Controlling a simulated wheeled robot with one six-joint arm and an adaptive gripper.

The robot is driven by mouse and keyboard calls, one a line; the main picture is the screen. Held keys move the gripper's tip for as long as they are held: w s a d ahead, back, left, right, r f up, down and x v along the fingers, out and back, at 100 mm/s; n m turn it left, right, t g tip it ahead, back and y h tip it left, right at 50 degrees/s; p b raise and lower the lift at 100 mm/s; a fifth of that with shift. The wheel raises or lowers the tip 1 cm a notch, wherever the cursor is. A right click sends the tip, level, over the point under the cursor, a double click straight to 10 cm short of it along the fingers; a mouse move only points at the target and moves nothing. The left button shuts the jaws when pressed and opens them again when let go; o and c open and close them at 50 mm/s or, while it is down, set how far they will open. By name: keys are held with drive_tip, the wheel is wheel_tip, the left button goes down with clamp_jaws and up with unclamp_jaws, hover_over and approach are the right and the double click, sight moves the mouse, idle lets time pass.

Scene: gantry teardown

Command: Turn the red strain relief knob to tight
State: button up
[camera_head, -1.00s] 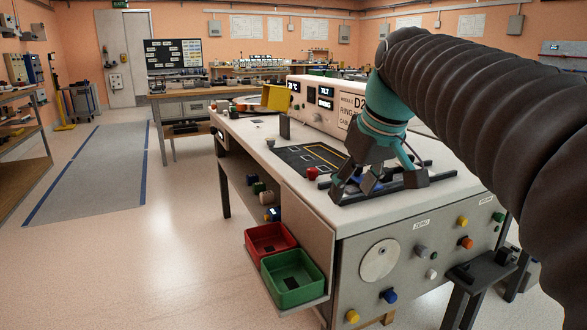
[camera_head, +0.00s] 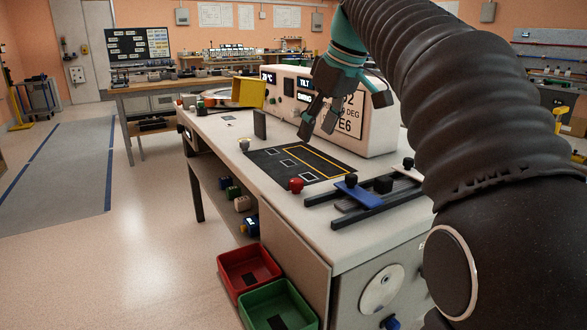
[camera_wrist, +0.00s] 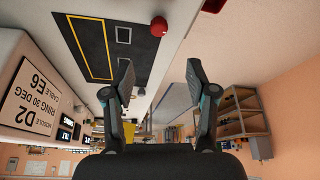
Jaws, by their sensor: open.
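The red knob (camera_head: 296,185) stands on the white bench top, at the near corner of the black mat, in the head view. It also shows as a red round cap in the wrist view (camera_wrist: 158,26), beyond the fingertips and near the bench edge. My gripper (camera_head: 316,128) is open and empty, raised above the bench in front of the console. In the wrist view its two fingers (camera_wrist: 158,78) are spread apart with nothing between them. The gripper is apart from the knob. Any tight or loose marking on the knob is too small to read.
The black mat (camera_head: 282,157) has yellow and white outlines. A rail fixture with a blue lever (camera_head: 358,196) lies right of the knob. The labelled console (camera_head: 377,125) stands behind. A grey upright block (camera_head: 260,124) and yellow bin (camera_head: 251,92) stand left. Red (camera_head: 223,264) and green (camera_head: 247,300) trays sit below.

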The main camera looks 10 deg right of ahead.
sight(296, 180)
drive_tip(key=b+x, duration=0.1)
drive_tip(key=x, duration=0.6)
drive_tip(key=b+x, duration=0.1)
drive_tip(key=x, duration=0.6)
drive_tip(key=shift+w+r+b, duration=0.15)
drive_tip(key=shift+w+b, duration=0.05)
drive_tip(key=shift+b, duration=0.1)
clamp_jaws()
